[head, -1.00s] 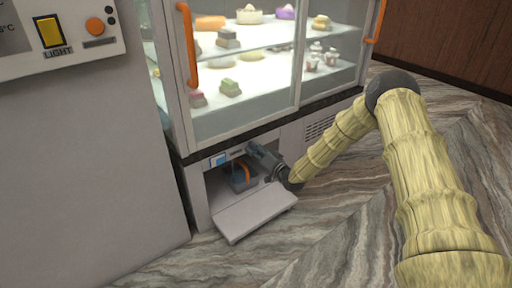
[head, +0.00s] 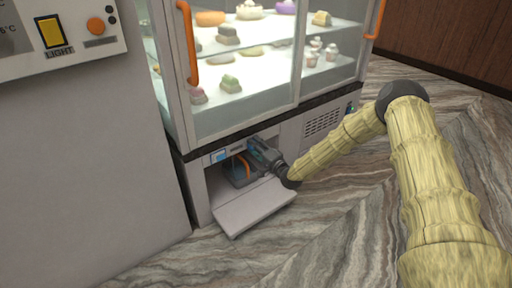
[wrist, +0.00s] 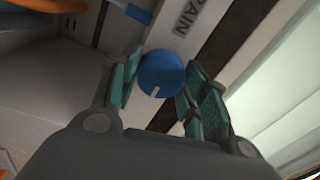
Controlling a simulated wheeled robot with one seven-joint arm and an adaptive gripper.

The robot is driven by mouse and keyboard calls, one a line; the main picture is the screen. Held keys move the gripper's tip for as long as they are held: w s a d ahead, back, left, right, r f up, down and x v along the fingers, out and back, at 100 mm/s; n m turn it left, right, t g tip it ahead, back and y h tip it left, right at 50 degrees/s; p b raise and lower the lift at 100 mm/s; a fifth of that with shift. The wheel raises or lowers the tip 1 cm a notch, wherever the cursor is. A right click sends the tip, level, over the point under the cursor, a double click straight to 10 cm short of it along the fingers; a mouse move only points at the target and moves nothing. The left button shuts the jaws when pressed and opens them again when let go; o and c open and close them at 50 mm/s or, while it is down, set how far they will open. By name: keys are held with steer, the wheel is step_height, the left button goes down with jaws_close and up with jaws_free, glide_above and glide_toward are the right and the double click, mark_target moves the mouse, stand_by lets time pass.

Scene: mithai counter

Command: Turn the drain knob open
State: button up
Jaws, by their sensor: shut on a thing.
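The drain knob (wrist: 160,76) is a round blue knob with a short white mark, seen in the wrist view. It sits between the teal pads of my gripper (wrist: 158,82), which is shut on it. A label ending in "RAIN" (wrist: 190,18) is beside it on the pale panel. In the head view, my gripper (head: 255,150) reaches into the low opening under the display case, and the knob is hidden behind it.
A lowered flap (head: 255,207) sticks out in front of the opening. Inside the opening is a dark container with an orange handle (head: 243,166). The glass sweets case (head: 260,75) stands above. A grey cabinet (head: 80,170) is at left.

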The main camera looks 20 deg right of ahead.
steer(key=shift+d, duration=0.1)
stand_by(0.3)
steer(key=o, duration=1)
steer(key=v, duration=1.2)
steer(key=shift+f, duration=0.15)
